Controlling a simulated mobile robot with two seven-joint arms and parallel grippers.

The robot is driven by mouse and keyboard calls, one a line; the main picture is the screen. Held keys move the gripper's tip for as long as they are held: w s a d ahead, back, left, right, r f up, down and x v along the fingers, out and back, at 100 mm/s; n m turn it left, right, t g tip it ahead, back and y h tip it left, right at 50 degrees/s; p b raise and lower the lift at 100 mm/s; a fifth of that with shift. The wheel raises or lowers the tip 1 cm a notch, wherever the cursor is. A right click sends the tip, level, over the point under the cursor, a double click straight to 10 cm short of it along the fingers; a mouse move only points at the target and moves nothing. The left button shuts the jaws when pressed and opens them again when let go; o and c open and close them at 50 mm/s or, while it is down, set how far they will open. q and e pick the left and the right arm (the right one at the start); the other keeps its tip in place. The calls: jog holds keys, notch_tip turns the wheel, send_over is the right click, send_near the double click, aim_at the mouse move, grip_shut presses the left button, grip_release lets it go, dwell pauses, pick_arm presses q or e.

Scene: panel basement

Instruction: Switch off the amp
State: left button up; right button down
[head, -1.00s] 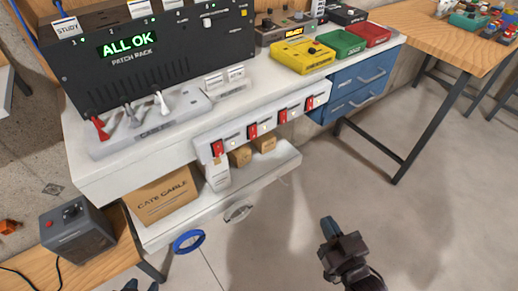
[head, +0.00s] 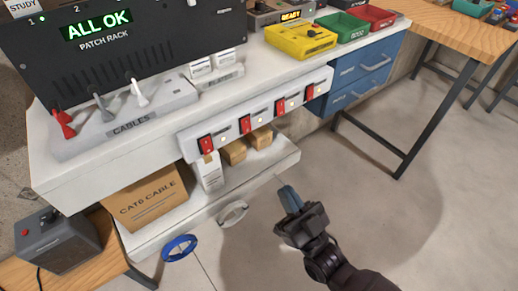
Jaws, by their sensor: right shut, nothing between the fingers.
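No thing in the head view has a readable "amp" label. A white power strip (head: 258,115) on the bench's front edge carries several red rocker switches, among them the leftmost (head: 206,144), a second (head: 245,124), a third (head: 280,106) and one at the right end (head: 309,92). Their small labels are unreadable. A dark grey box (head: 60,250) with a red button and a knob stands at lower left. My right gripper (head: 290,198) is shut and empty, over the floor in front of the lower shelf, apart from the strip. My left gripper is out of view.
The patch rack (head: 120,75) reads "ALL OK". A cardboard box (head: 145,197) sits on the lower shelf. Floor at right is clear.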

aim_at(246, 130)
jog(key=x, duration=0.4)
jog(key=f+x, duration=0.1)
jog(key=x, duration=0.3)
jog(key=w+a+f+x, duration=0.1)
jog(key=x, duration=0.3)
jog(key=shift+w+b, duration=0.1)
jog(key=shift+b, duration=0.25)
jog(key=shift+w+a, duration=0.1)
jog(key=shift+w, duration=0.1)
jog(key=shift+w+a, duration=0.1)
jog(key=shift+w, duration=0.1)
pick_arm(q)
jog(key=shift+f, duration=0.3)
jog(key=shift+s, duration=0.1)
